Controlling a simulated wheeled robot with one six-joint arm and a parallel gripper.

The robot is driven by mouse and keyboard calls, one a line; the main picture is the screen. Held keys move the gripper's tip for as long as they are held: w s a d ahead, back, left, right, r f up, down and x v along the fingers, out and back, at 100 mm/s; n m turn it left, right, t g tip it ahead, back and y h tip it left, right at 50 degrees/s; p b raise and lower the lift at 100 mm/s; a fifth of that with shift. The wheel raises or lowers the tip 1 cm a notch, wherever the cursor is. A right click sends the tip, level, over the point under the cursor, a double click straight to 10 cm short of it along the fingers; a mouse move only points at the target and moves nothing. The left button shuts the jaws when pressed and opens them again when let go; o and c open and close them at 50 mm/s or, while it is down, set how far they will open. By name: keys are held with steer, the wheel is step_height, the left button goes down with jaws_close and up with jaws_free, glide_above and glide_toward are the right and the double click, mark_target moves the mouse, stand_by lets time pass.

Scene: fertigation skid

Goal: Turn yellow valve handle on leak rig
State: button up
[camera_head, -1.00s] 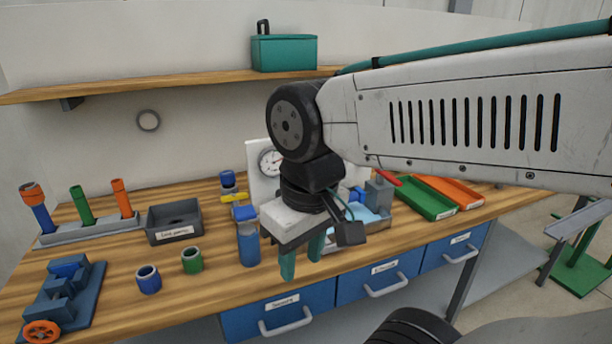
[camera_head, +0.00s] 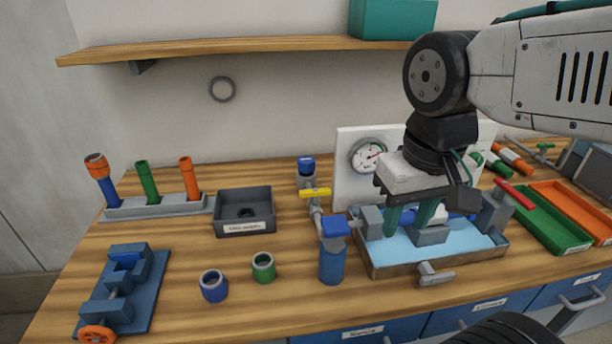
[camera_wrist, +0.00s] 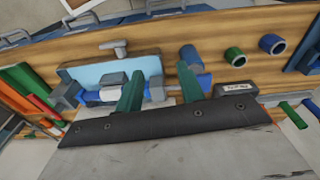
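The yellow valve handle (camera_head: 315,193) sits on a grey pipe fitting at the left end of the leak rig, roughly level in the picture. The rig has a tray (camera_head: 385,271) of light blue water, grey blocks, a blue pipe and a white panel (camera_head: 345,203) with a gauge. My gripper (camera_head: 410,218) points down over the tray, right of the yellow handle and apart from it. Its two green fingers are spread, with nothing seen held. In the wrist view my gripper (camera_wrist: 160,90) shows in front of the blue pipe (camera_wrist: 118,94); I cannot make out the yellow handle there.
A blue upright cylinder (camera_head: 332,262) stands in front of the handle. A red handle (camera_head: 514,194) is at the rig's right end. A grey bin (camera_head: 245,212), blue ring (camera_head: 214,286) and green ring (camera_head: 263,268) lie left. The shelf (camera_head: 250,48) runs above.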

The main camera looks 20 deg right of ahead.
steer(key=w+r+m+g+h, duration=0.1)
steer(key=w+m, duration=0.5)
steer(key=w, duration=0.3)
steer(key=m+g+h, duration=0.1)
steer(key=m+h, duration=0.2)
steer(key=m, duration=1)
glide_toward(314, 191)
steer(key=shift+w+d+f, duration=0.1)
steer(key=shift+d+f, duration=0.05)
steer(key=shift+f, duration=0.25)
steer(key=x, duration=0.7)
jaws_close()
